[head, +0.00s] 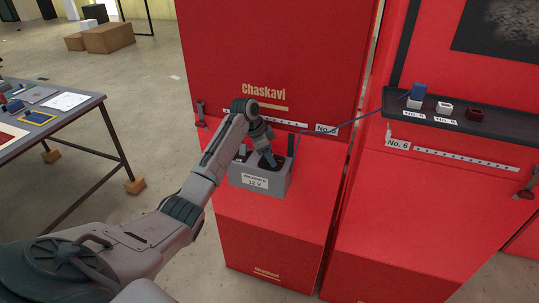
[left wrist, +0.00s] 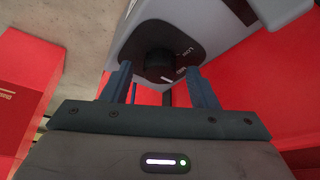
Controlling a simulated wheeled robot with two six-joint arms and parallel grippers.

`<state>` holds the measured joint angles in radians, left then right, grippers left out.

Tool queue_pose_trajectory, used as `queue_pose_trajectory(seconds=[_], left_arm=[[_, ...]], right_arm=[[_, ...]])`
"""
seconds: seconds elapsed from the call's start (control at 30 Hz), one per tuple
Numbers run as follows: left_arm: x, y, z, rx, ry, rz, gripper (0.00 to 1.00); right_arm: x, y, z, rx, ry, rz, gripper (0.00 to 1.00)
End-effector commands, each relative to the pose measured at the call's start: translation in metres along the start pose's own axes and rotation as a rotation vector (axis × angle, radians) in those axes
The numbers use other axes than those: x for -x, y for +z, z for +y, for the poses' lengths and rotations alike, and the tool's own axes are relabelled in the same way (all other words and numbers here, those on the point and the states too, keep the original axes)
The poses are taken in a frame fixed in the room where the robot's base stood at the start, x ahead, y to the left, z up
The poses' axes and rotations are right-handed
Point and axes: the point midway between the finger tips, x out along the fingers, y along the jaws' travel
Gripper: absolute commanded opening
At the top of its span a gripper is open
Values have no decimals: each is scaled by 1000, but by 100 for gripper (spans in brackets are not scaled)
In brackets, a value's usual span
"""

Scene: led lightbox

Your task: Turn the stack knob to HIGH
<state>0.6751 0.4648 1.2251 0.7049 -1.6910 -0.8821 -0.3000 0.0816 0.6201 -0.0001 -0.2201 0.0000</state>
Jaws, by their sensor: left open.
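The knob (left wrist: 159,64) is a dark round dial on a dark plate on the grey box (head: 256,186), which is labelled 12 V. A short white mark shows on the knob's lower edge in the left wrist view. My left gripper (head: 268,160) is at the box's top in the head view, hiding the knob there. Its two fingers (left wrist: 159,72) are open, one on either side of the knob; I cannot tell whether they touch it.
The box stands on a red plinth (head: 270,232) before a red panel (head: 275,50). A blue cable (head: 353,122) runs right to a dark shelf (head: 440,109) with small blocks. A table (head: 62,118) with papers is at left. Grey floor lies between.

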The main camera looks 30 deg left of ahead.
Motion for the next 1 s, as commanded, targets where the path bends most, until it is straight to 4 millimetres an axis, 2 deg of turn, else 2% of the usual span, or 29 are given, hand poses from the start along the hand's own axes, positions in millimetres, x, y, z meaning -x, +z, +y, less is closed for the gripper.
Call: queue_pose_trajectory(seconds=[0.17, 0.3, 0.5, 0.6, 1.0], left_arm=[[23, 2, -1, -3, -7, 1, 54], [52, 2, -1, -2, -7, 1, 54], [88, 1, -1, -1, -6, 1, 54], [98, 0, -1, -2, -4, 2, 54], [105, 0, 0, 0, -2, 2, 54]], right_arm=[[-16, 2, -2, 0, -1, 0, 36], [-30, 3, -4, -1, -2, 0, 36], [-42, 4, -7, -2, -4, 0, 36], [-45, 4, -8, -2, -4, 0, 36], [-45, 4, -7, -1, -3, 0, 36]])
